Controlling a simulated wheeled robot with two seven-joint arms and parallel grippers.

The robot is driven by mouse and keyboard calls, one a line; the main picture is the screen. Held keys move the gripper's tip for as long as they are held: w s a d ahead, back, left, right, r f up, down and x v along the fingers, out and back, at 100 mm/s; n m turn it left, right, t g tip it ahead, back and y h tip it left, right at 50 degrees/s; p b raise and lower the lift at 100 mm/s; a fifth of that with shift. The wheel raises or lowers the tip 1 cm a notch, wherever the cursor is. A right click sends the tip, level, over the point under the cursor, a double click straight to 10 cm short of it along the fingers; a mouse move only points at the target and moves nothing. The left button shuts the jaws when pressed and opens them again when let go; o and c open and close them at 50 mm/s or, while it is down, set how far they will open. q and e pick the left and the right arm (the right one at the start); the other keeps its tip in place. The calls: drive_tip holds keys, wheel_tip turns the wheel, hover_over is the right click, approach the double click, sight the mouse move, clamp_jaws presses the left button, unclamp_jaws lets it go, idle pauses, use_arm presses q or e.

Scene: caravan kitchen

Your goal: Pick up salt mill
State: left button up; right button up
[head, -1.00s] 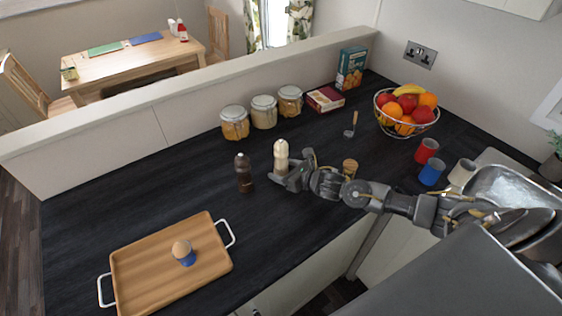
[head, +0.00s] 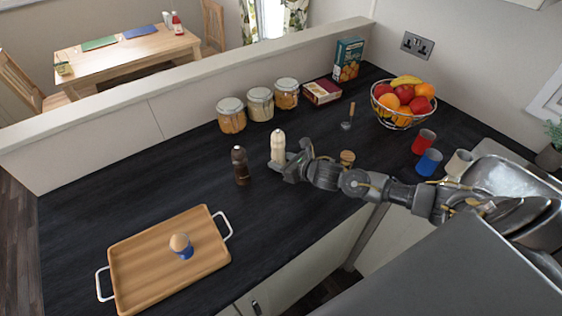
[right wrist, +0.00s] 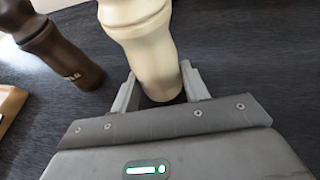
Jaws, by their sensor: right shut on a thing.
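The cream-white salt mill (head: 278,146) stands upright on the dark counter, near the middle of the head view. My right gripper (head: 283,168) reaches in from the right and is shut on its lower part. In the right wrist view the salt mill (right wrist: 148,45) stands between the two fingers of the gripper (right wrist: 160,88), and its top is cut off. The dark brown pepper mill (head: 241,166) stands just left of it, apart from the gripper; it also shows in the right wrist view (right wrist: 58,52). My left gripper is not in view.
A wooden tray (head: 140,267) with an egg in a blue cup (head: 182,247) lies front left. Glass jars (head: 260,104) stand behind the mills. A cork-topped item (head: 347,157) is close to my right arm. A fruit bowl (head: 403,103) and cups (head: 428,162) are to the right.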

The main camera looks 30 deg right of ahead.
sight(284, 155)
drive_tip(key=shift+r+b, duration=0.35)
drive_tip(key=shift+r, duration=0.05)
drive_tip(key=shift+r+b, duration=0.5)
drive_tip(key=shift+r, duration=0.2)
drive_tip(key=s+r, duration=0.2)
drive_tip(key=s+a+r+b, duration=0.1)
drive_tip(key=s+r, duration=0.1)
drive_tip(key=r, duration=0.1)
drive_tip(key=s+a+r+b, duration=0.2)
drive_tip(key=s+r, duration=0.3)
drive_tip(key=s, duration=0.4)
drive_tip(key=shift+s+a+r, duration=0.15)
drive_tip(key=shift+s+a, duration=0.1)
drive_tip(key=shift+a, duration=0.25)
